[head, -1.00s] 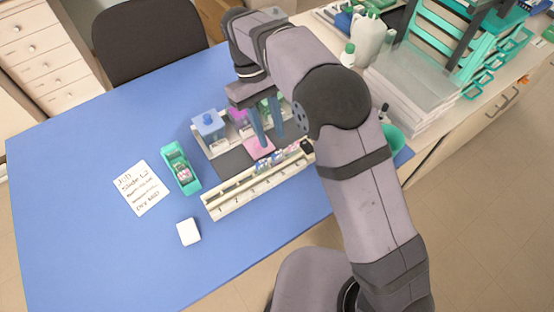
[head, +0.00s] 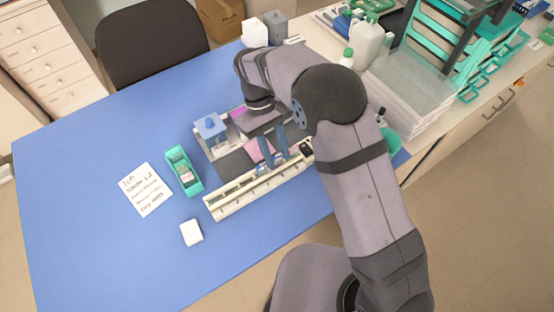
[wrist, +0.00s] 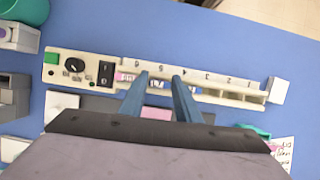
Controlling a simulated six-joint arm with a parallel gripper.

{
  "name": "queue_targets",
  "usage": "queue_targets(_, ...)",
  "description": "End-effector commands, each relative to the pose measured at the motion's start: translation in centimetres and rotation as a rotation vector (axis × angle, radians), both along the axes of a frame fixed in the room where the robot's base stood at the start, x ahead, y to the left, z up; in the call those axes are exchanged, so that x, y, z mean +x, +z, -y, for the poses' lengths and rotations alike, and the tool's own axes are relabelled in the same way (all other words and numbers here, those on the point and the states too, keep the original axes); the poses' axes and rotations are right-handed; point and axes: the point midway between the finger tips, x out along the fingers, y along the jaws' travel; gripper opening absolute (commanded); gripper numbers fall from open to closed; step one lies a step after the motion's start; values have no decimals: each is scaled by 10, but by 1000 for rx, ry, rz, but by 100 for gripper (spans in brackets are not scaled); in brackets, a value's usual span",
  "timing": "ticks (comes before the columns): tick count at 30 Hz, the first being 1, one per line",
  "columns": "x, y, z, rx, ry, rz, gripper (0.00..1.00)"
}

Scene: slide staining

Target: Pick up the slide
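A long cream rack (head: 250,192) with numbered places stands on the blue table; it also shows in the wrist view (wrist: 225,95). Several small labelled slides sit in its end with the higher numbers, one (wrist: 157,84) showing between my fingertips in the wrist view. In the head view my fingers partly hide the slides. My gripper (head: 273,150) points down over the rack. Its two blue fingers are apart, with a clear gap in the wrist view (wrist: 159,77). I cannot tell whether they touch a slide.
A blue-lidded jar (head: 210,127) and a pink pad (head: 260,149) are behind the rack. A teal slide holder (head: 183,171), a written card (head: 145,190) and a white block (head: 191,232) lie to the left. A control panel (wrist: 80,67) adjoins the rack. The table's left side is clear.

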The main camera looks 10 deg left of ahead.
Motion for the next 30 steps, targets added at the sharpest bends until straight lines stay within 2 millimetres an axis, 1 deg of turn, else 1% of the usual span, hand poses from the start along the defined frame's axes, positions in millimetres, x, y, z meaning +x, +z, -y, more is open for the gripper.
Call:
queue_targets(4,-3,-7,3,-1,0,-1,30)
queue_targets(10,-2,-8,3,0,0,0,30)
queue_targets(11,-2,-8,3,0,0,0,27)
queue_targets(12,-3,-8,3,0,0,0,18)
queue_targets(14,-2,-8,3,0,0,0,3)
queue_targets(17,-2,-8,3,0,0,0,0)
queue_targets(25,-2,-5,2,1,0,1,0)
queue_targets(30,-1,11,2,4,0,3,0)
